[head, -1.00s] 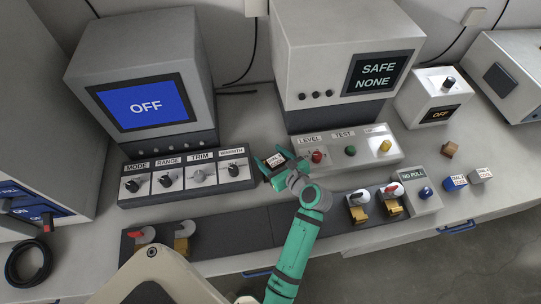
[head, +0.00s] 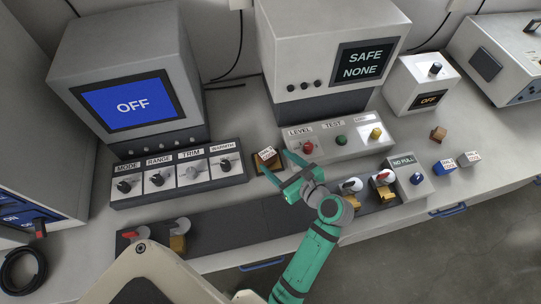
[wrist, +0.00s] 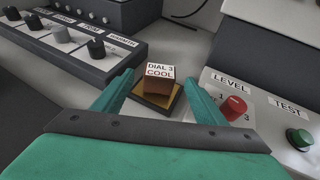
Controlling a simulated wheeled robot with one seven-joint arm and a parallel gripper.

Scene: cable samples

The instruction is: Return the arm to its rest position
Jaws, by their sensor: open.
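My gripper (head: 286,180) is green and open. In the head view it is at the middle of the bench, just in front of and to the right of a small brown block (head: 266,163) with a white label. In the wrist view the block (wrist: 160,79) reads "DIAL 3 COOL" and sits on a dark pad with a yellowish top (wrist: 154,98). The fingers are spread to both sides in front of the block, with nothing held between them. My green arm reaches up from the bottom of the head view.
The four-knob panel (head: 180,180) is left of the block; the LEVEL/TEST panel (head: 340,150) is close on the right. Two monitors, OFF (head: 130,104) and SAFE NONE (head: 362,64), stand behind. Levered yellow fixtures (head: 383,186) are near my wrist. Open floor (head: 460,260) lies at lower right.

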